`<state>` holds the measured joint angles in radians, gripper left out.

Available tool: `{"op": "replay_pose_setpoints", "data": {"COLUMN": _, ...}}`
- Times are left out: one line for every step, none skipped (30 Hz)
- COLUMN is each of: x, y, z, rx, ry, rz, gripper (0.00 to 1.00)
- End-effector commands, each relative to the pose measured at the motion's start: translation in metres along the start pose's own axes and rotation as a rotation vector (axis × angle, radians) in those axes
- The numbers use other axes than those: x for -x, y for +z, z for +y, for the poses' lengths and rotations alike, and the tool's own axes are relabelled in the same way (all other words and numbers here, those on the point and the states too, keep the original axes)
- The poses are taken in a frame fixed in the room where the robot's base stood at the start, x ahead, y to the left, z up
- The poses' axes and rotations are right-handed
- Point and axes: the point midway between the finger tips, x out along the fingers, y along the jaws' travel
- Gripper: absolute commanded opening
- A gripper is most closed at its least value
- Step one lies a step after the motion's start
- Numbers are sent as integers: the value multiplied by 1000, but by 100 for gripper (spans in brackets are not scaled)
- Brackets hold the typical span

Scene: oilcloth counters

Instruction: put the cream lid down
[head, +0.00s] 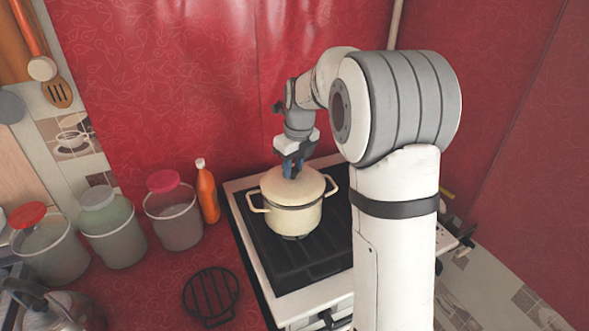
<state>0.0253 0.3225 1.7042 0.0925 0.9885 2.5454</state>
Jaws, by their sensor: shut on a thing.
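The cream lid (275,187) is on or just above the cream pot (295,218), and appears close to level over its rim. I cannot tell whether it rests fully on the rim. The pot stands on the black stove grate, with one handle out to the left and one to the right. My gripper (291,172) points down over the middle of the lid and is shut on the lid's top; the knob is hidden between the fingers.
The white stove (237,188) has free grate in front of the pot. An orange bottle (208,196) and lidded jars (174,215) stand to the left. A round black trivet (211,295) lies on the red counter. A red wall is close behind.

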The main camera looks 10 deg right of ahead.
Motion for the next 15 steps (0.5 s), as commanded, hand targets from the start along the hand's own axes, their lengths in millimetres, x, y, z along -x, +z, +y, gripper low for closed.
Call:
{"op": "replay_pose_setpoints", "data": {"x": -7, "y": -2, "z": 0, "rx": 0, "ry": 2, "rz": 2, "gripper": 0}}
{"op": "replay_pose_setpoints", "data": {"x": -10, "y": -2, "z": 0, "rx": 0, "ry": 1, "rz": 1, "gripper": 0}}
{"op": "replay_pose_setpoints", "data": {"x": -12, "y": -2, "z": 0, "rx": 1, "ry": 1, "rz": 1, "gripper": 0}}
{"op": "replay_pose_setpoints", "data": {"x": -12, "y": -2, "z": 0, "rx": 1, "ry": 0, "rz": 0, "gripper": 0}}
{"op": "replay_pose_setpoints", "data": {"x": -12, "y": -2, "z": 0, "rx": 1, "ry": 0, "rz": 0, "gripper": 0}}
{"op": "replay_pose_setpoints", "data": {"x": -12, "y": -2, "z": 0, "rx": 1, "ry": 0, "rz": -1, "gripper": 0}}
{"op": "replay_pose_setpoints", "data": {"x": -12, "y": -2, "z": 0, "rx": 1, "ry": 0, "rz": -1, "gripper": 0}}
{"op": "replay_pose_setpoints", "data": {"x": -12, "y": -2, "z": 0, "rx": 1, "ry": 0, "rz": -1, "gripper": 0}}
{"op": "replay_pose_setpoints", "data": {"x": -12, "y": -2, "z": 0, "rx": 1, "ry": 0, "rz": -1, "gripper": 0}}
{"op": "replay_pose_setpoints", "data": {"x": -12, "y": -2, "z": 0, "rx": 1, "ry": 0, "rz": 0, "gripper": 0}}
{"op": "replay_pose_setpoints", "data": {"x": -13, "y": -2, "z": 0, "rx": 1, "ry": 0, "rz": 0, "gripper": 0}}
{"op": "replay_pose_setpoints", "data": {"x": -15, "y": -2, "z": 0, "rx": 1, "ry": 0, "rz": 0, "gripper": 0}}
{"op": "replay_pose_setpoints", "data": {"x": -16, "y": -2, "z": 1, "rx": 1, "ry": 0, "rz": 0, "gripper": 0}}
{"op": "replay_pose_setpoints", "data": {"x": -15, "y": -2, "z": 1, "rx": 1, "ry": 0, "rz": 0, "gripper": 30}}
{"op": "replay_pose_setpoints", "data": {"x": -14, "y": -2, "z": 1, "rx": 1, "ry": 0, "rz": 0, "gripper": 33}}
